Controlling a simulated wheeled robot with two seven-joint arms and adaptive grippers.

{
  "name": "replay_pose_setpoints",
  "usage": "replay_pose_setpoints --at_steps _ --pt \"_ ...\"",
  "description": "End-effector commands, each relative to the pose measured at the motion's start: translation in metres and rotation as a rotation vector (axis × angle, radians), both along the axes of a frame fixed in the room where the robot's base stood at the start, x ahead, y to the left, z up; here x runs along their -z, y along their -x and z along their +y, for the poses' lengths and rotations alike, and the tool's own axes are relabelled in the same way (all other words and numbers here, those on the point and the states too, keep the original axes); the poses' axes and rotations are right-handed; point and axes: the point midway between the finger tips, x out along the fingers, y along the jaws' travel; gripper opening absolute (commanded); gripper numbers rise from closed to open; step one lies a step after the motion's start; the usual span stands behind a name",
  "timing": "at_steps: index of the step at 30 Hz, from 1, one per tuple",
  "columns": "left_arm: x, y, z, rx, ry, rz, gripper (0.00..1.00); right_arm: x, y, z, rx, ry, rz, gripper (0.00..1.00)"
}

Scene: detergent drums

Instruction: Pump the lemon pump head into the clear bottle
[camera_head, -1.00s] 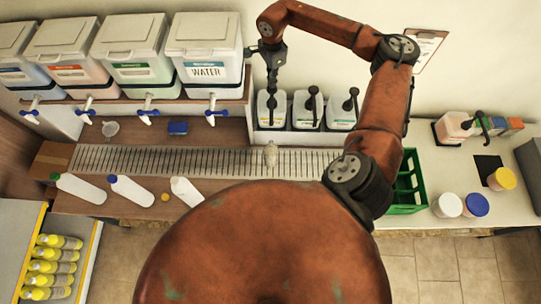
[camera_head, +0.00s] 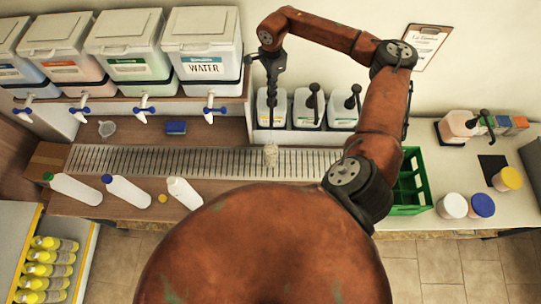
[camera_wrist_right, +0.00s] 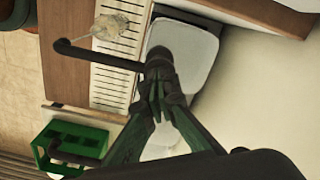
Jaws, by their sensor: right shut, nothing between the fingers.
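My right gripper (camera_head: 272,88) is shut and empty, pointing down on top of the black pump head of the leftmost white jug (camera_head: 263,112). Its label is too small to read. In the right wrist view my fingertips (camera_wrist_right: 160,78) meet the pump top, and the black spout (camera_wrist_right: 95,56) reaches out to the left. The clear bottle (camera_head: 270,156) stands on the slotted drain grate in front of that jug, looking pale inside; it also shows in the wrist view (camera_wrist_right: 112,23), near the spout end. A faint thin line runs from the spout toward the bottle. My left gripper is out of view.
Two more pump jugs (camera_head: 306,110) stand just right. Several tapped drums, including a WATER drum (camera_head: 203,68), stand at back left. White bottles (camera_head: 75,188) lie in front of the grate (camera_head: 190,163). A green crate (camera_head: 408,190) stands right, beside my arm.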

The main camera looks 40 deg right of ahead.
Motion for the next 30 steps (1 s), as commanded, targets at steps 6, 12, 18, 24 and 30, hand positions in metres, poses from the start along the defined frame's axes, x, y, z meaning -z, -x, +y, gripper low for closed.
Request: replay_pose_setpoints --at_steps 6,12,18,24,30 --pt "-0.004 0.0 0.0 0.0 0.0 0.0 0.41 -0.005 0.001 0.001 -0.001 -0.001 0.003 0.0" --pt "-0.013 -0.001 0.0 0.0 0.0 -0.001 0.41 -0.023 0.001 0.0 -0.001 0.0 0.003 0.0" --pt "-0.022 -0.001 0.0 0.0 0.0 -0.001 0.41 -0.04 0.001 0.0 0.0 0.001 0.002 0.0" --pt "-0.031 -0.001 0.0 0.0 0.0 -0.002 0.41 -0.057 0.001 0.0 0.0 0.001 0.002 0.0" --pt "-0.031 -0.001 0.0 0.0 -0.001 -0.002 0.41 -0.06 0.001 0.0 0.0 0.0 0.002 0.0"
